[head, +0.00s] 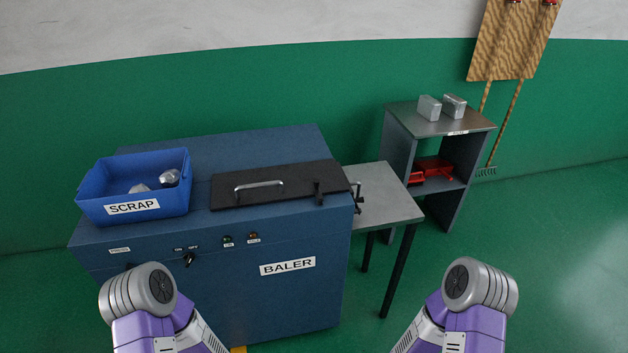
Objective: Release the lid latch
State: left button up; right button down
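The blue baler (300,300) stands against the wall at the left, with a BALER label on its front. A flat black lid (290,178) lies closed on its top, with a silver bar handle (259,186). A small dark upright latch (319,194) sits at the lid's front edge, right of the handle. It appears to be across the lid edge, but its exact position is too small to tell. Purple and grey parts of both my arms show at the bottom, in front of the baler and right of it. Neither gripper shows.
A blue SCRAP bin (92,190) with crumpled foil stands left of the lid. A knob (189,259) and lights are on the baler front. A grey side table (390,207) adjoins at right, then a shelf unit (458,124) with metal blocks. Floor at right is clear.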

aim_at(318, 194)
jog(key=i, duration=0.5)
jog(key=u, duration=0.8)
